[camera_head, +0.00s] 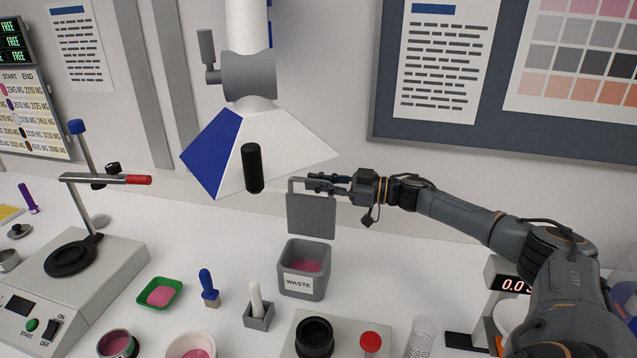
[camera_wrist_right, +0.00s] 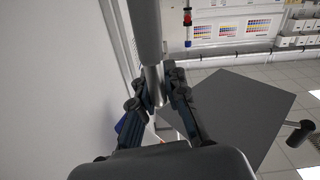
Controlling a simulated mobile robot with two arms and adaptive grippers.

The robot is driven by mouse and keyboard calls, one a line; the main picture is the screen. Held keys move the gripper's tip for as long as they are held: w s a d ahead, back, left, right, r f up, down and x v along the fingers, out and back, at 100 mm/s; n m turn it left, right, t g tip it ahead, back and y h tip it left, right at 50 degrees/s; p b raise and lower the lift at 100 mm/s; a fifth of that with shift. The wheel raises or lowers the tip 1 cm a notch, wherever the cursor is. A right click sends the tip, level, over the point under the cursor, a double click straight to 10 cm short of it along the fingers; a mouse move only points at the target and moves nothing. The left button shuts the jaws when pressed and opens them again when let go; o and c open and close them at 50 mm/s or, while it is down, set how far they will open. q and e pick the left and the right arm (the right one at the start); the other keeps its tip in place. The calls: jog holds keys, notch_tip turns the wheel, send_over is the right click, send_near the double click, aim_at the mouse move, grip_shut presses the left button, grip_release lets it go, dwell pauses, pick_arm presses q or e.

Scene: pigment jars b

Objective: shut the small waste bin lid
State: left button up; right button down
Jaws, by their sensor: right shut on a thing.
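The small grey waste bin (camera_head: 303,283) stands on the white bench with a "WASTE" label on its front. Its mouth is open and pink stuff shows inside. Its grey lid (camera_head: 311,216) stands upright at the back rim, with a bar handle along its top. My right gripper (camera_head: 322,183) comes in from the right and is shut on the lid's handle. My left gripper is not in view.
A white and blue extraction hood (camera_head: 285,140) with a black handle (camera_head: 253,168) hangs close behind and left of the lid. A pestle in a grey block (camera_head: 258,318), a green dish (camera_head: 160,294) and a red button (camera_head: 370,342) stand around the bin.

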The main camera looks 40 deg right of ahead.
aim_at(312, 201)
jog(key=shift+a, duration=0.1)
jog(key=shift+n, duration=0.7)
jog(key=s+a, duration=0.2)
jog(key=s+a+f, duration=0.1)
jog(key=s+a, duration=0.1)
jog(key=shift+a+f, duration=0.15)
jog(key=shift+a, duration=0.2)
jog(key=c, duration=1.4)
grip_release()
jog(key=shift+o, duration=0.2)
